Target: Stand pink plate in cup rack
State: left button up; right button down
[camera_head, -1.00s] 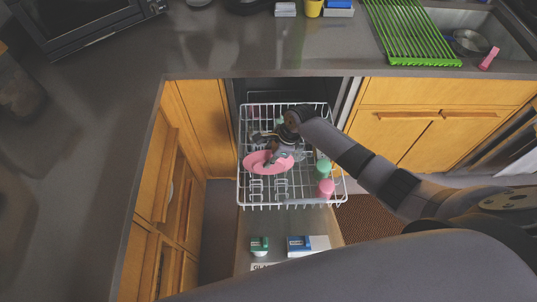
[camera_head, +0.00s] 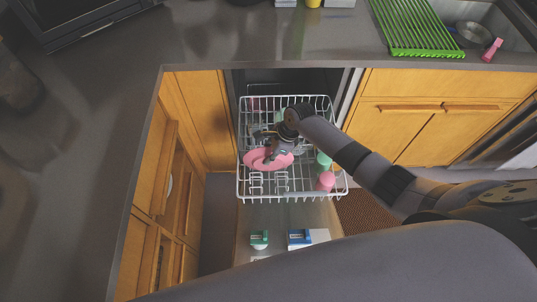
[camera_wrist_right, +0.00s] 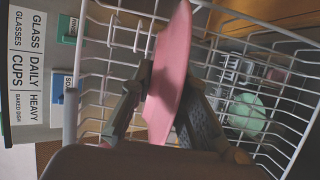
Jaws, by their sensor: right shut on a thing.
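My right gripper (camera_head: 270,154) comes in from the right and is shut on the plate. In the right wrist view the plate (camera_wrist_right: 170,75) shows nearly edge-on between the two fingers (camera_wrist_right: 166,90), among the rack's wires. I cannot tell whether its lower edge touches the rack floor. My left gripper is not in view.
A green cup (camera_head: 323,160) and a pink cup (camera_head: 326,181) stand in the rack's right side. Below are small boxes (camera_head: 300,237) on the open door. Wooden cabinets (camera_head: 400,130) flank the rack. A green drying mat (camera_head: 412,28) lies on the counter above.

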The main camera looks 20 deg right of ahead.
jog(key=shift+f, duration=0.4)
jog(key=c, duration=1.5)
grip_release()
jog(key=shift+o, duration=0.2)
jog(key=shift+f, duration=0.1)
jog(key=v, duration=1.2)
